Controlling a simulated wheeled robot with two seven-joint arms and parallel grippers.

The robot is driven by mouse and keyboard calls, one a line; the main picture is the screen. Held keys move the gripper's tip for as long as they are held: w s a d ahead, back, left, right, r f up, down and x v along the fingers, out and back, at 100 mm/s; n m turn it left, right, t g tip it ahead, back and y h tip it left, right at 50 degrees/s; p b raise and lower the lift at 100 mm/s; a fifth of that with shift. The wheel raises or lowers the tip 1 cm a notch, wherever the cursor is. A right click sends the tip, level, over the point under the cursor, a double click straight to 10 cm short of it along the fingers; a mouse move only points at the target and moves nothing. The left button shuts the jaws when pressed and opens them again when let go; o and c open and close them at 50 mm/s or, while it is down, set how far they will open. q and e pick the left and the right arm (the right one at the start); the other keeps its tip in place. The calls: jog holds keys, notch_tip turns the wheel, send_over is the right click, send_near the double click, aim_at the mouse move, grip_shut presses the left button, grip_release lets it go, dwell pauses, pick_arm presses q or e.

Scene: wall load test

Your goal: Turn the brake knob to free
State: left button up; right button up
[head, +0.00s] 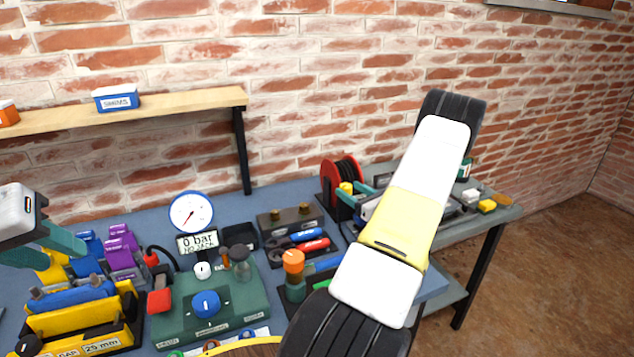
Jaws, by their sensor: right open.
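A green box (240,310) stands on the bench with a blue knob (206,304) on its top and small labels around it. The labels are too small to read, so I cannot tell which knob is the brake knob or how it is set. A white knob (203,270) and a dark knob (239,254) sit at its back. My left gripper (62,240) hangs over the left of the bench, apart from the box; its jaw gap is unclear. My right gripper (364,190), open, shows only as teal parts behind my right arm, near the red reel.
A gauge (191,211) stands behind the box, above a display (197,242) reading "0 bar NO JACK". An orange-topped knob (293,262) stands right of the box. Yellow and blue blocks (80,310) crowd the left. A red reel (338,185) stands at the back right. A shelf (190,102) runs along the wall.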

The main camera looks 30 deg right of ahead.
jog(key=shift+w+a, duration=0.2)
jog(key=shift+w, duration=1.15)
grip_shut()
jog(key=shift+n+g+y, duration=0.6)
jog(key=shift+n+y, duration=0.9)
jog(key=shift+y, duration=0.7)
grip_release()
jog(key=shift+v, duration=3.9)
